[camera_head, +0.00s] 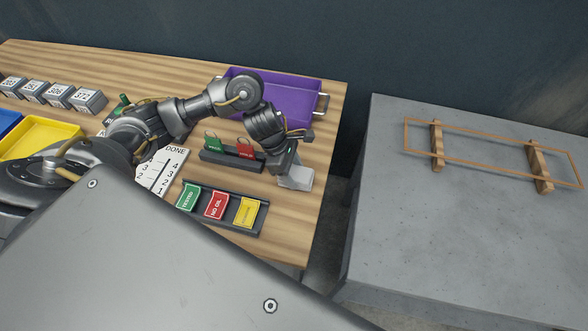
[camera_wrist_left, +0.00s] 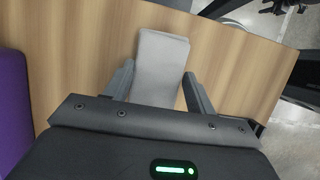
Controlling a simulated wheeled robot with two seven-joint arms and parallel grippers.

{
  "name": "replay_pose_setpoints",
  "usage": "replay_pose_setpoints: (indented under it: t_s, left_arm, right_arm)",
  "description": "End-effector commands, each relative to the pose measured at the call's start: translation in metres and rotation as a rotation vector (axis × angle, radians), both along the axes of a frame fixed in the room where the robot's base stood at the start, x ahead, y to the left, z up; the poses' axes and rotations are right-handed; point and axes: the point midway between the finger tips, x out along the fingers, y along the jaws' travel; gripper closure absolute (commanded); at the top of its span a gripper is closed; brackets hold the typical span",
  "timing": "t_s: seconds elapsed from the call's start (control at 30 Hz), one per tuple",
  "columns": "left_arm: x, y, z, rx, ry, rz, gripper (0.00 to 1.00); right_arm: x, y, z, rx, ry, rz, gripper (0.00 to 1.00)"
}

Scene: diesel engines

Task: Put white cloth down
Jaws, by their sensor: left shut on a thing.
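The white cloth (camera_head: 297,178) is a small, pale grey-white folded piece near the right edge of the wooden table (camera_head: 330,130). My left gripper (camera_head: 287,166) is above this edge and shut on the cloth. In the left wrist view the cloth (camera_wrist_left: 160,65) sticks out between the two fingers of the left gripper (camera_wrist_left: 158,85), with wood below it. I cannot tell whether the cloth touches the table top. My right gripper is not in view.
A purple tray (camera_head: 318,100) stands at the back right of the table. A dark holder with green, red and yellow tags (camera_head: 247,213) lies in front of the gripper. A grey table (camera_head: 440,230) with a wooden frame (camera_head: 480,155) stands to the right, across a gap.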

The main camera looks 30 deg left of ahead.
Motion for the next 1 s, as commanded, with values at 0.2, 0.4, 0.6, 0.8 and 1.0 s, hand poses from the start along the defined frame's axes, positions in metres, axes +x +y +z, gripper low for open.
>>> replay_pose_setpoints:
  t_s: [0.2,0.4,0.6,0.8,1.0]
  left_arm:
    - [0.000,0.000,-0.001,-0.001,-0.002,-0.001,0.63]
    - [0.000,0.000,-0.005,0.000,-0.001,-0.001,0.63]
    - [0.000,0.000,-0.003,0.000,-0.001,-0.001,0.22]
    - [0.000,0.000,-0.003,0.000,-0.001,-0.001,0.22]
    - [0.001,0.004,0.007,0.002,-0.007,-0.001,0.22]
  right_arm:
    - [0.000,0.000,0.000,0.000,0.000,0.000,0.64]
    - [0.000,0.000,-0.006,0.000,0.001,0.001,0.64]
    - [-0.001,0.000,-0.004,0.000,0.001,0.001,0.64]
    - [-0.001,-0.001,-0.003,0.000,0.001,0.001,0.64]
    - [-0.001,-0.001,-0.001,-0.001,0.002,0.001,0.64]
